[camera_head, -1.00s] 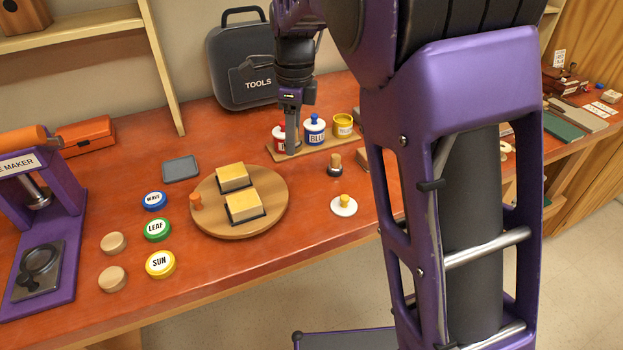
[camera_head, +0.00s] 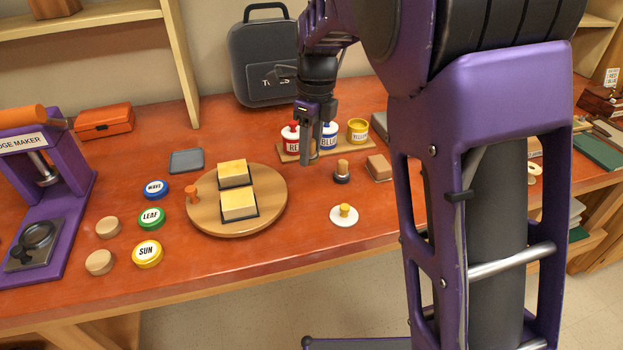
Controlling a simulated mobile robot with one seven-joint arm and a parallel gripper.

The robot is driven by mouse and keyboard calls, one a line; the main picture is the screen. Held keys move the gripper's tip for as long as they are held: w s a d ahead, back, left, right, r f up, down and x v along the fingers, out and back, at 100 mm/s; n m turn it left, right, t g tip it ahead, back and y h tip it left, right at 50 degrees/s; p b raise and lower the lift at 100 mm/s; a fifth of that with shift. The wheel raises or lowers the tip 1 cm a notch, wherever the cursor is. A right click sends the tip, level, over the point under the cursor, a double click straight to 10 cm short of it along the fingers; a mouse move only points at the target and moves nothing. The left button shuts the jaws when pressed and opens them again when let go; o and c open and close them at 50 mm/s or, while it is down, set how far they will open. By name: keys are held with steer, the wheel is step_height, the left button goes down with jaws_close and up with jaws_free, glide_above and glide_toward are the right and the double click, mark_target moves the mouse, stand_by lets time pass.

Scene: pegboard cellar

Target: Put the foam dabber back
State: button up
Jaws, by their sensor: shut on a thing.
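My gripper (camera_head: 308,158) points down in front of the red jar (camera_head: 291,139) and the blue jar (camera_head: 328,137). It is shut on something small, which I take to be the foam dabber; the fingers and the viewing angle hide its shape. A wooden-handled piece with a dark round base (camera_head: 342,171) stands upright on the bench, right of my gripper and apart from it. The yellow jar (camera_head: 357,131) is uncovered at the right of the jar board (camera_head: 290,158). A white disc with a yellow knob (camera_head: 344,215) lies nearer the front edge.
A round wooden board (camera_head: 212,222) carries two yellow-topped blocks. Wave, leaf and sun discs (camera_head: 151,218) lie to its left. A tan block (camera_head: 379,167) sits right of the wooden-handled piece. The tool case (camera_head: 262,60) stands behind. My arm hides part of the right bench.

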mark_target(313, 142)
steer(key=shift+f+b, duration=0.6)
steer(key=shift+f, duration=2.8)
steer(key=shift+f, duration=0.2)
steer(key=o, duration=1.2)
steer(key=shift+r, duration=0.15)
steer(key=r, duration=0.4)
steer(key=r+p, duration=0.1)
steer(key=r, duration=0.3)
steer(key=r+p, duration=0.1)
steer(key=r, duration=0.3)
steer(key=shift+s+d, duration=0.25)
steer(key=shift+d, duration=0.15)
